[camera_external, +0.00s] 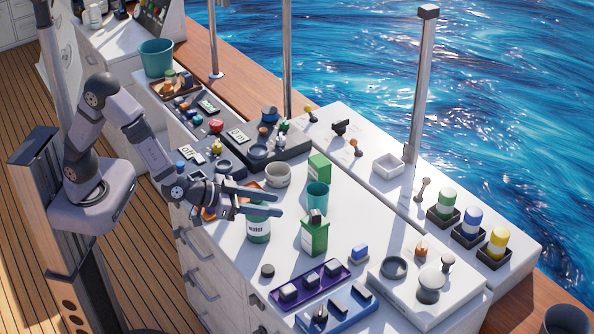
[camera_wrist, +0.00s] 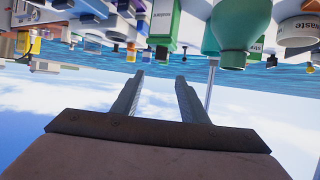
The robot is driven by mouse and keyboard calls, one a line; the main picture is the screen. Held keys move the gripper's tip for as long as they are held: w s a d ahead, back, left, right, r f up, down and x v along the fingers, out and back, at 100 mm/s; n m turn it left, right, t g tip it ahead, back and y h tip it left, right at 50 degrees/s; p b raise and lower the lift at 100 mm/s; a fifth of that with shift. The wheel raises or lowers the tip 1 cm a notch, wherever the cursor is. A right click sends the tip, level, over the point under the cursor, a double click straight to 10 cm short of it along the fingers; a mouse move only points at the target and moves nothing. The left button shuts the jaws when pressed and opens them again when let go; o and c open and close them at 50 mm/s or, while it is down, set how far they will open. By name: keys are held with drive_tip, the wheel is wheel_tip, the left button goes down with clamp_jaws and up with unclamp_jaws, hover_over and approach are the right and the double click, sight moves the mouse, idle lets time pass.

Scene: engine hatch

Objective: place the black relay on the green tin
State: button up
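My gripper (camera_external: 280,201) is open and empty, its fingers level and pointing right above the water jar (camera_external: 259,228). The fingers also show apart in the wrist view (camera_wrist: 160,77). A green tin (camera_external: 314,237) with a pale label stands right of and below the fingertips in the outside view. A small black block (camera_external: 317,216), which looks like the black relay, sits on its top, apart from my fingers. In the wrist view, which is upside down, the black block (camera_wrist: 161,52) shows at the top end of a green-and-white box (camera_wrist: 163,20), beyond the fingertips.
A white bowl (camera_external: 278,174) stands near my gripper.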

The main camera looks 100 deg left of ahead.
drive_tip(key=s+d+f+m+g+h, duration=0.2)
drive_tip(key=s+d+f+g+h, duration=0.1)
drive_tip(key=s, duration=0.3)
drive_tip(key=s+d+f+m+g+h, duration=0.2)
drive_tip(key=s+d+f+g+h, duration=0.1)
drive_tip(key=s, duration=0.4)
drive_tip(key=s+a+g, duration=0.2)
drive_tip(key=s+g, duration=0.1)
drive_tip(key=s, duration=0.6)
drive_tip(key=s+a+f+g, duration=0.1)
drive_tip(key=s+a+g, duration=0.1)
drive_tip(key=s, duration=0.7)
drive_tip(key=shift+f+m+g+y, duration=0.2)
drive_tip(key=shift+m+g+y, duration=0.1)
drive_tip(key=shift+g, duration=0.5)
